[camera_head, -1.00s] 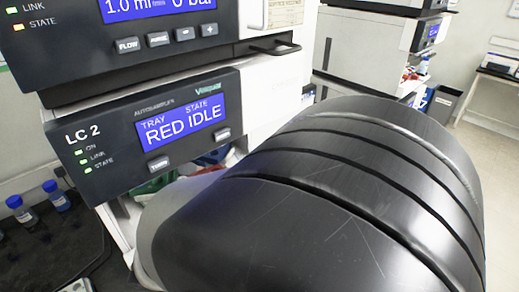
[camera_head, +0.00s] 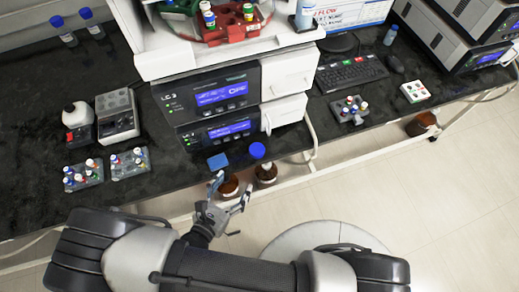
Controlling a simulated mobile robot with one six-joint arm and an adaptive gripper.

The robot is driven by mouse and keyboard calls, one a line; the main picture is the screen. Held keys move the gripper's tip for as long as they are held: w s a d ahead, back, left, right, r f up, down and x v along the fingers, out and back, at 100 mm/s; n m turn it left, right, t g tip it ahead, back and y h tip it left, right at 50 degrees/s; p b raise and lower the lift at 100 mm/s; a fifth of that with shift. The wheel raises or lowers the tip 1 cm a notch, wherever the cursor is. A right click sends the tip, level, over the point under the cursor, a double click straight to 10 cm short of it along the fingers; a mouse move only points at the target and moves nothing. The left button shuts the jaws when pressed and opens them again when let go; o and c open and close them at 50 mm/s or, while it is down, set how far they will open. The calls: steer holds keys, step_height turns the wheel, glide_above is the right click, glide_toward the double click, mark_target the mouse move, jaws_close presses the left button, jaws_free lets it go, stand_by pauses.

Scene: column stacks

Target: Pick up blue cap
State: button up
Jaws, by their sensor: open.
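A round blue cap (camera_head: 257,150) shows near the front edge of the black bench, below the LC 3 instrument. I cannot tell whether it lies flat on the bench. My gripper (camera_head: 232,186) is open and empty, in front of the bench edge. Its two fingers are spread and point up the picture. The cap is above and right of the fingertips, apart from them. Brown bottles (camera_head: 266,173) stand below the bench edge; a finger partly covers the left one (camera_head: 229,187).
The LC 3 instrument (camera_head: 220,97) stands behind. Vial racks (camera_head: 130,163) are at left; another rack (camera_head: 349,110) and a keyboard (camera_head: 351,73) are at right. Open floor (camera_head: 440,210) is at right.

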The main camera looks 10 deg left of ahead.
steer(key=b, duration=0.2)
glide_toward(256, 150)
steer(key=shift+w+d+f, duration=0.3)
steer(key=shift+w+f, duration=0.3)
steer(key=shift+w, duration=0.25)
steer(key=shift+r+b+x, duration=0.15)
steer(key=shift+b+x, duration=0.3)
steer(key=shift+x, duration=1.1)
steer(key=shift+r+b+x, duration=0.15)
steer(key=shift+b+x, duration=0.25)
steer(key=shift+x, duration=1.1)
steer(key=shift+w, duration=0.1)
steer(key=c, duration=0.8)
